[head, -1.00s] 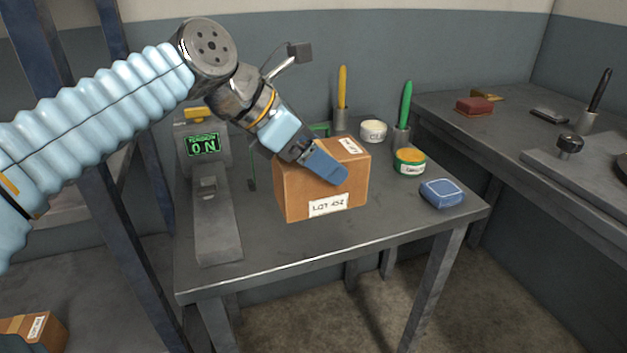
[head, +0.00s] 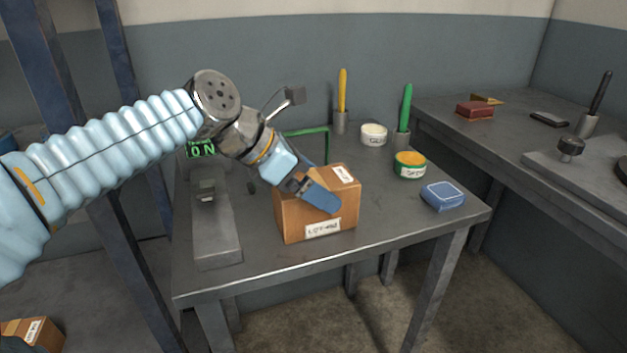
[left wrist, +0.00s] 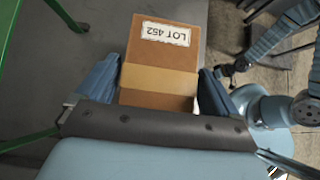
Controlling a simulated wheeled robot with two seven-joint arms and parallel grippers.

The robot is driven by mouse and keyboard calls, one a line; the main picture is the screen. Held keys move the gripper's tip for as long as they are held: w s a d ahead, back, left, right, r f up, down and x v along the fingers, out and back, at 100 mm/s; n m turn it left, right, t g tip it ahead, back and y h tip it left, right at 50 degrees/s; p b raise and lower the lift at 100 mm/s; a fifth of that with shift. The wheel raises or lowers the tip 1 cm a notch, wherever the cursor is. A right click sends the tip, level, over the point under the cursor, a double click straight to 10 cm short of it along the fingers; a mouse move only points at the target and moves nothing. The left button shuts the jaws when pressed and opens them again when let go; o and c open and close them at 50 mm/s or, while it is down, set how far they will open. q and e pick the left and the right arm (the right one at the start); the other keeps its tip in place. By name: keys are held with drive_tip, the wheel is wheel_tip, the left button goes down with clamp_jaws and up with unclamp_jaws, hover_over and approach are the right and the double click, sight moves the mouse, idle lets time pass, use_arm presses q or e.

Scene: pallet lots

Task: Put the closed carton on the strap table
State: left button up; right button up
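The closed carton (head: 305,218), brown with a tape band and a LOT 452 label, is at the middle of the grey metal table (head: 300,265). It looks upright, at or just above the top; I cannot tell whether it touches. My left gripper (head: 320,195) reaches down over it, with blue fingers on two opposite sides. In the left wrist view the carton (left wrist: 160,60) sits between the fingers of my left gripper (left wrist: 160,88), which look closed against it. The carton hides part of the tabletop. My right gripper does not show clearly.
The front right is clear.

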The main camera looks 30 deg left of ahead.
use_arm(q)
drive_tip(key=shift+o, duration=0.2)
drive_tip(key=shift+r, duration=0.1)
drive_tip(key=shift+a+r, duration=0.1)
drive_tip(key=shift+r, duration=0.15)
drive_tip(key=p+v, duration=0.1)
drive_tip(key=v, duration=1)
drive_tip(key=shift+s+r, duration=0.25)
drive_tip(key=shift+s, duration=0.05)
